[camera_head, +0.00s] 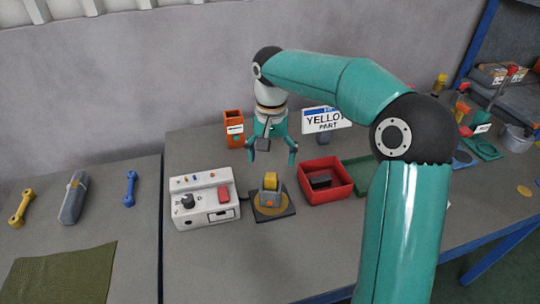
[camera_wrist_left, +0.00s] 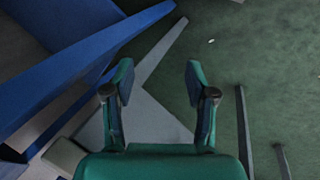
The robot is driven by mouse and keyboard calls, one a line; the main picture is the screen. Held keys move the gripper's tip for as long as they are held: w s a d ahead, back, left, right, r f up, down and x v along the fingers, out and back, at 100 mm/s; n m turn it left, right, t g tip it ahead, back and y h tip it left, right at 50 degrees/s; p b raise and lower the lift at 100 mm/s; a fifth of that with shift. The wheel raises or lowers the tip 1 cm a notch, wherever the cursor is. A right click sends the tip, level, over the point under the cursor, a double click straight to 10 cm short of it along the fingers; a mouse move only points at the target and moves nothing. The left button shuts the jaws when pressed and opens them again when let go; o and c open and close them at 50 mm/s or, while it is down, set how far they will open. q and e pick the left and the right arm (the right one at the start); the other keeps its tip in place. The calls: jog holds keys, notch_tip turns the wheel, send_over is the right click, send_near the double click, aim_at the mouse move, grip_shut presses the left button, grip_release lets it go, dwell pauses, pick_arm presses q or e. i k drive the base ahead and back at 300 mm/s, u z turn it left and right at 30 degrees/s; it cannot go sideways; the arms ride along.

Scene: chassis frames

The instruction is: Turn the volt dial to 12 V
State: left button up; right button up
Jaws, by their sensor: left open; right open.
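The white control box (camera_head: 205,199) stands on the grey table, left of centre in the head view. A dark round dial (camera_head: 187,201) sits on the left of its top face; its setting is too small to read. A red switch (camera_head: 223,194) is on the right of the box. My right gripper (camera_head: 272,161) is open and empty, pointing down above the table, to the right of and behind the box, apart from everything. My left gripper (camera_wrist_left: 160,80) shows only in the left wrist view; it is open and empty above the green floor.
A yellow part (camera_head: 270,181) sits in a fixture on a dark base (camera_head: 273,213) beside the box. A red bin (camera_head: 326,195) holds a dark block. An orange holder (camera_head: 234,129) and a "YELLOW PART" sign (camera_head: 326,119) stand behind.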

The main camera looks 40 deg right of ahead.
aim_at(188, 201)
jog(key=k, duration=1)
